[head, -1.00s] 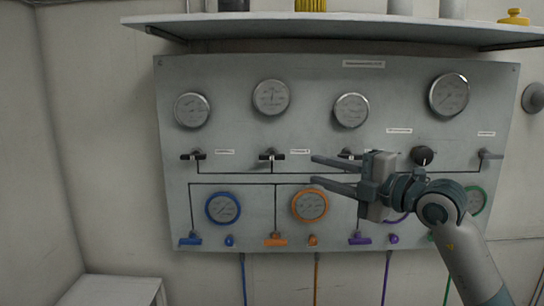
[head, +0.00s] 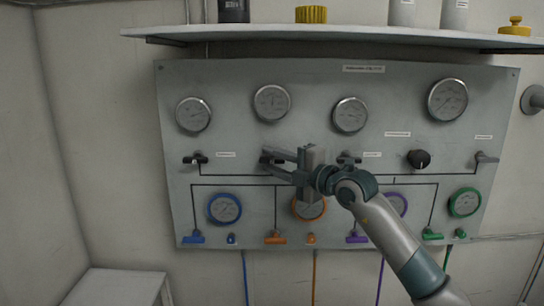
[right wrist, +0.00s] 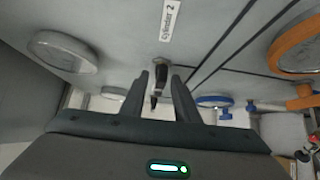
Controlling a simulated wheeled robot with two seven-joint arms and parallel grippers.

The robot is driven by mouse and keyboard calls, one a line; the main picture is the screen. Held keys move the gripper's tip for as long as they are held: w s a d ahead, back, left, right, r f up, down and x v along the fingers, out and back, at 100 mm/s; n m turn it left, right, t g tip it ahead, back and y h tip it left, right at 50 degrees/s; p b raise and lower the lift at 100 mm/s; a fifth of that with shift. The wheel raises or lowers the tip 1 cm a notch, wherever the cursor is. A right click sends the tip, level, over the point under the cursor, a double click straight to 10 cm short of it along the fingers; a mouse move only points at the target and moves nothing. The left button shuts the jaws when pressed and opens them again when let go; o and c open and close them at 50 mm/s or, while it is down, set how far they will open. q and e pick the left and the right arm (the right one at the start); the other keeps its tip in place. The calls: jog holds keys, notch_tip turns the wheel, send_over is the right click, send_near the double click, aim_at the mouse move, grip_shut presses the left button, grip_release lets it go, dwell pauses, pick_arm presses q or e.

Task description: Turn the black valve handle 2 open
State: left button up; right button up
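The black valve handle 2 (head: 267,156) is on the wall panel, second from the left in the row of valves, partly hidden by my fingers in the head view. In the right wrist view the handle (right wrist: 157,82) shows as a dark lever on a metal stem, under the label "Cylinder 2" (right wrist: 166,20). My right gripper (head: 268,160) is at the handle, its fingers pointing left along the panel. In the wrist view its fingers (right wrist: 164,92) are apart, one on each side of the handle, with gaps visible. My left gripper is not in view.
Another black handle (head: 195,159) is to the left and a third (head: 349,159) to the right, behind my gripper. A black knob (head: 419,159) is farther right. Gauges sit above and below. A shelf (head: 330,33) juts out over the panel (head: 230,80).

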jog(key=shift+w+a, duration=0.15)
jog(key=shift+w, duration=0.1)
jog(key=shift+c, duration=0.3)
grip_shut()
